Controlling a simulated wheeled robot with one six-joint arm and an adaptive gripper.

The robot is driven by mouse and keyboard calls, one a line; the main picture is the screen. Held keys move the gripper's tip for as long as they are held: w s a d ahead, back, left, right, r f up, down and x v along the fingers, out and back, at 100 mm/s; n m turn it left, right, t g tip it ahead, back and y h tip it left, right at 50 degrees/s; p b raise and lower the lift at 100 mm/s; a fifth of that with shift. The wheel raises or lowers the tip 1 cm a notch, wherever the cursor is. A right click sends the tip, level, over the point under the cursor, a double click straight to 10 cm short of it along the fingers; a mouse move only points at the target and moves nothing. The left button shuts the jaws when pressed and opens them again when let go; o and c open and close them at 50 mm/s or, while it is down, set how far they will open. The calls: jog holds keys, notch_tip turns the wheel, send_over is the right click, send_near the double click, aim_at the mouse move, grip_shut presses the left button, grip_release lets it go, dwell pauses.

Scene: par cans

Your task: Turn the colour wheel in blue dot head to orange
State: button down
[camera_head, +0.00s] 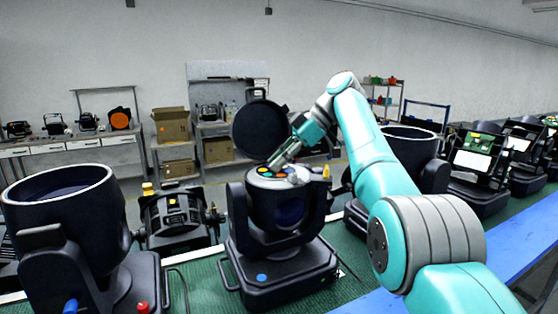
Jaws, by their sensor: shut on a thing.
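The blue dot head (285,258) stands upright on the green bench mat, with a blue dot (262,277) on the front of its base. Its round black lid (260,130) is swung up behind the opening. The colour wheel (263,171) lies in the open top, with orange, yellow and blue patches showing. My gripper (277,162) reaches down from the upper right, its tips at the wheel's back edge, shut on the wheel. The fingertips are small, and the contact is partly hidden. I cannot tell which colour is in the working position.
A large open head (62,235) with red and blue knobs stands at front left. A smaller unit (175,215) with a yellow top sits between. Another open head (412,150) is behind my arm. More heads line the right. A blue strip (515,240) edges the bench.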

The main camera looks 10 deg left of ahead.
dwell(0.6)
jog(key=c, duration=1)
grip_release()
jog(key=shift+m+t, duration=0.8)
